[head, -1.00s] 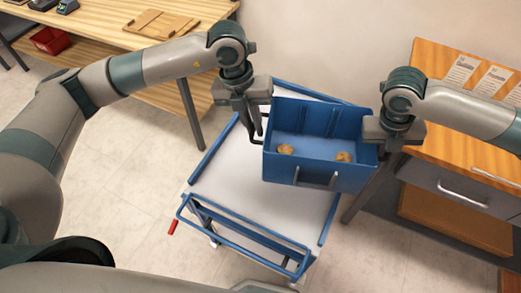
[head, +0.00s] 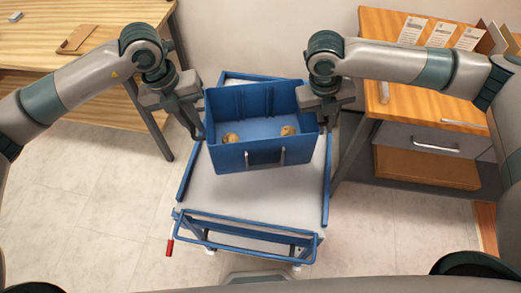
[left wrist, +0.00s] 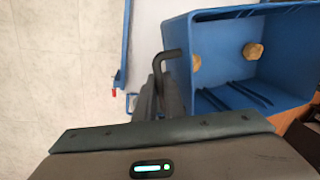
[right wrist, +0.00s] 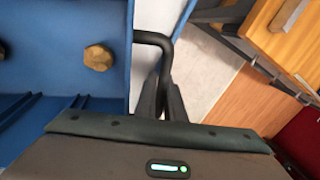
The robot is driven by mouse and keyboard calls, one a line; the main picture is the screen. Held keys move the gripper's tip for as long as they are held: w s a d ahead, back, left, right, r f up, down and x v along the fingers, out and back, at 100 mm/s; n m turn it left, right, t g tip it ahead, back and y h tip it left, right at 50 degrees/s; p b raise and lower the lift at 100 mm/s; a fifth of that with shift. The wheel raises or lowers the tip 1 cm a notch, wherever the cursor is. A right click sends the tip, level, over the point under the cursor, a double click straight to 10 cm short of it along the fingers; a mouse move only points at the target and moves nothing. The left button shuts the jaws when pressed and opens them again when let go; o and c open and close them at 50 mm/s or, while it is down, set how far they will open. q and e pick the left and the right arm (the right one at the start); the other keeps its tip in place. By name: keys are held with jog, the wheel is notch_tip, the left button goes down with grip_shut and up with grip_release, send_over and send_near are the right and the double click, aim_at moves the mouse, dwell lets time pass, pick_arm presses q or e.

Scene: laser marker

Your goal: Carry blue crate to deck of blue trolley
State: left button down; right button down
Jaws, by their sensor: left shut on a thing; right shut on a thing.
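The blue crate (head: 262,158) is held upright between my two grippers, over the far part of the blue trolley's pale deck (head: 255,210). Two round tan pieces lie inside the crate. My left gripper (head: 197,132) is shut on the black handle (left wrist: 170,58) at the crate's left side. My right gripper (head: 328,112) is at the crate's right side, shut on the handle (right wrist: 155,40) that shows in the right wrist view. The trolley has blue side rails and a blue push bar (head: 245,235) at the near end. Whether the crate's underside touches the deck is hidden.
A wooden table (head: 90,40) stands at the back left. A wooden cabinet (head: 430,100) with a grey drawer stands close on the right, with cards on top. Pale floor (head: 110,210) is clear to the left of the trolley.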

pick_arm(q)
jog(key=shift+f, duration=0.1)
pick_arm(e)
jog(key=shift+f, duration=0.1)
